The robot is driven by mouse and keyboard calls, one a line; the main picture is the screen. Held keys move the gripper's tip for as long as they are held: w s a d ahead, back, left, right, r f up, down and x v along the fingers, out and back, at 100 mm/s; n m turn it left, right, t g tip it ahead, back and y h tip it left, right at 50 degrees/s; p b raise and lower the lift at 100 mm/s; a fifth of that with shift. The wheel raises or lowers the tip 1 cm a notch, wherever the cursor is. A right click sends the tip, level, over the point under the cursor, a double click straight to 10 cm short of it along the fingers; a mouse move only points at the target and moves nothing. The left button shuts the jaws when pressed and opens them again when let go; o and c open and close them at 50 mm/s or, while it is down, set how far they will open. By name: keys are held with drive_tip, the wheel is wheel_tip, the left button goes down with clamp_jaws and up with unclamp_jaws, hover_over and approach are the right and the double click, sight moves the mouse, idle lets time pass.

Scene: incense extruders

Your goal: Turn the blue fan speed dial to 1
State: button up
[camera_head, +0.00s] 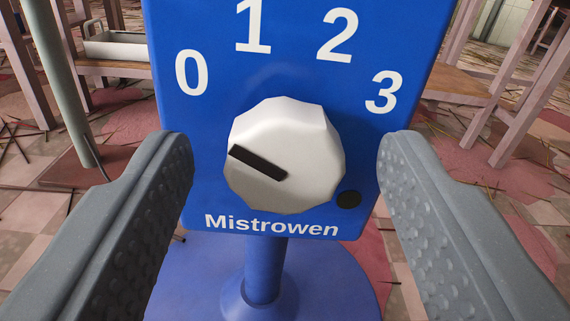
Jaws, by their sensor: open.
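A blue panel (205,125) with white numbers 0, 1, 2 and 3 and the word "Mistrowen" fills the middle of the view. Its white faceted dial (300,135) carries a black pointer mark. The mark points left and slightly up, below the 0. My gripper (286,145) is open, with one grey finger left and one right of the dial. Clear gaps show between the dial and both fingers, so neither touches it.
The panel stands on a blue post (265,270) with a round blue base (335,295). Wooden furniture with a white tray (115,42) is behind at left. More wooden furniture (455,85) is behind at right. Thin sticks lie scattered on the tiled floor.

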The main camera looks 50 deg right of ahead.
drive_tip(key=c, duration=1)
drive_tip(key=shift+a, duration=0.15)
drive_tip(key=shift+m, duration=0.3)
drive_tip(key=m+p, duration=0.2)
drive_tip(key=shift+d+r+m, duration=0.15)
drive_tip(key=shift+d+m, duration=0.05)
drive_tip(key=shift+m, duration=0.1)
drive_tip(key=shift+s+d+f+m+p, duration=0.1)
drive_tip(key=shift+m+p, duration=0.1)
drive_tip(key=shift+m, duration=1)
drive_tip(key=shift+s+f+m+p, duration=0.1)
drive_tip(key=shift+m+p, duration=0.1)
drive_tip(key=shift+m, duration=1)
